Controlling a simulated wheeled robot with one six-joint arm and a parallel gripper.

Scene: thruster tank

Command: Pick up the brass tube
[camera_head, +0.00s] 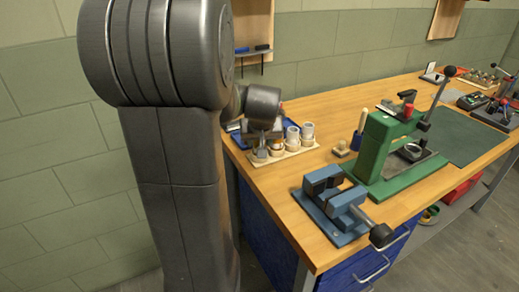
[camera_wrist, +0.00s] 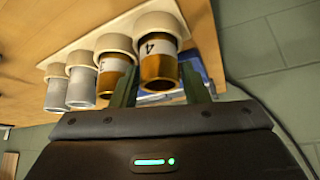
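A brass tube (camera_wrist: 158,72) with a white label marked 4 sits in a pale ring of the rack in the wrist view. My gripper (camera_wrist: 158,80) has its two dark green fingers on either side of this tube, apparently with narrow gaps. A second brass tube (camera_wrist: 112,78) with a white label stands beside it, just outside the left finger. Two silver-grey tubes (camera_wrist: 80,86) are further left in the same rack. In the head view my gripper (camera_head: 264,132) is over the end of the pale rack (camera_head: 294,150) and partly hides the tubes there.
A blue tray (camera_head: 236,137) lies behind the rack. A blue vise (camera_head: 335,205) stands at the bench's front, and a green press (camera_head: 375,145) is to its right. The wall is close behind the bench.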

